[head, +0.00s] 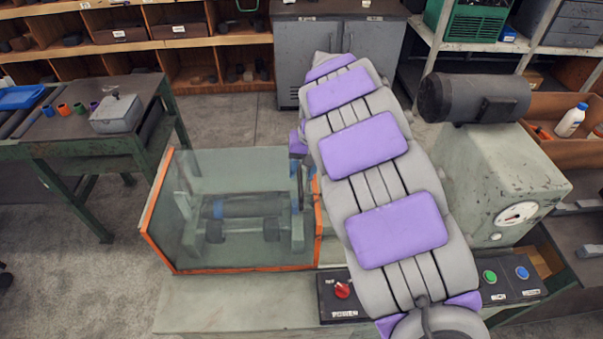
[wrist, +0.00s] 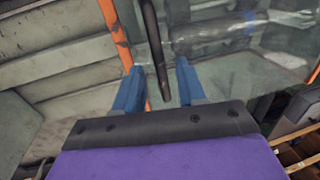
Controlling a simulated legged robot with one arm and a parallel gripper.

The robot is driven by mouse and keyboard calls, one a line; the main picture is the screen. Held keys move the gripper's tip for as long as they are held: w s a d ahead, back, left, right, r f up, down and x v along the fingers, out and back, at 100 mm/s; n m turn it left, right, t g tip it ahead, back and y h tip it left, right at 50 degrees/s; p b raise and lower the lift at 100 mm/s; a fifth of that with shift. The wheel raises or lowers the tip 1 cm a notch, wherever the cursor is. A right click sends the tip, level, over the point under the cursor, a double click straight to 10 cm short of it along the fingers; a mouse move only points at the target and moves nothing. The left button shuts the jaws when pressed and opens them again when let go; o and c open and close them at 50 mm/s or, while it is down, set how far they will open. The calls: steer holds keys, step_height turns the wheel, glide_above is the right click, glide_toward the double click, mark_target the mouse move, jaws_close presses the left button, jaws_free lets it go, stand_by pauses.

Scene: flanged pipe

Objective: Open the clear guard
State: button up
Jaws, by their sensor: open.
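The clear guard (head: 235,168) is a see-through box with orange edges at left centre of the head view. It is closed over a grey pipe (head: 250,206) and its supports. In the wrist view, its clear panel (wrist: 225,65) and an orange edge (wrist: 124,45) show close ahead. A dark bar (wrist: 152,45), which looks like a handle, runs down between the two blue fingers of my gripper (wrist: 158,68). The fingers are open, with gaps visible on both sides of the bar.
The guard stands on a pale green machine bed. A control panel (head: 340,298) with a red knob lies at its front right. A motor (head: 475,98) and a gauge housing (head: 500,180) stand at right. A green bench (head: 50,140) stands at left, with open floor between.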

steer(key=shift+a+f, duration=0.15)
steer(key=shift+f, duration=0.5)
steer(key=shift+c, duration=0.5)
jaws_close()
